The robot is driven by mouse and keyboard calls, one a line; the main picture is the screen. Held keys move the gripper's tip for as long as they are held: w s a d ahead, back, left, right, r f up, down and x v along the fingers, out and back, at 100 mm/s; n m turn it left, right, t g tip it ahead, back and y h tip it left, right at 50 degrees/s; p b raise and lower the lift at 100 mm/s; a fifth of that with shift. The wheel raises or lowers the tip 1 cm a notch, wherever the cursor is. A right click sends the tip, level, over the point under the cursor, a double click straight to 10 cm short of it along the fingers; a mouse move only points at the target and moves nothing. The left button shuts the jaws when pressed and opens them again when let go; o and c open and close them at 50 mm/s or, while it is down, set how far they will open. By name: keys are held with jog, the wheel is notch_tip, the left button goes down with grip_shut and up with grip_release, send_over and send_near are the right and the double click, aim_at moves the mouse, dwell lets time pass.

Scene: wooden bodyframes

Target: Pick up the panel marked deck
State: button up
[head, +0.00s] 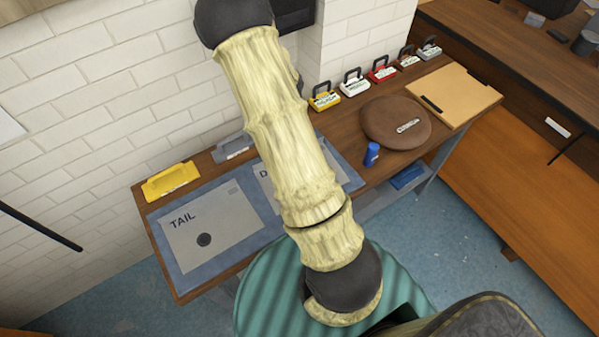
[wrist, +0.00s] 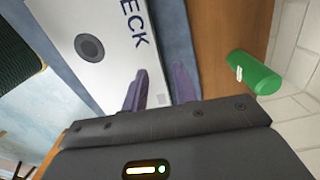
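The deck panel is a light grey sheet. In the head view my arm covers most of the deck panel (head: 262,182), leaving its left part and a "D" showing. In the wrist view the deck panel (wrist: 95,20) shows "ECK" and a dark round disc. It lies on a blue mat (wrist: 178,40). My gripper (wrist: 159,86) is open, its two purplish fingers apart near the panel's right edge. The left finger overlaps the panel and the right one overlaps the mat. I cannot tell whether they touch. My gripper is hidden in the head view.
The TAIL panel (head: 210,228) lies left on the same mat. A green cylinder (wrist: 255,72) lies near the wall. A blue bottle (head: 372,154), round brown case (head: 395,122), tan board (head: 454,95) and several handled boxes stand right. A yellow box (head: 170,181) and grey box (head: 232,147) are behind.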

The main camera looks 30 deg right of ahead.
jog(key=shift+a+f, duration=0.1)
jog(key=shift+f, duration=2.5)
grip_shut()
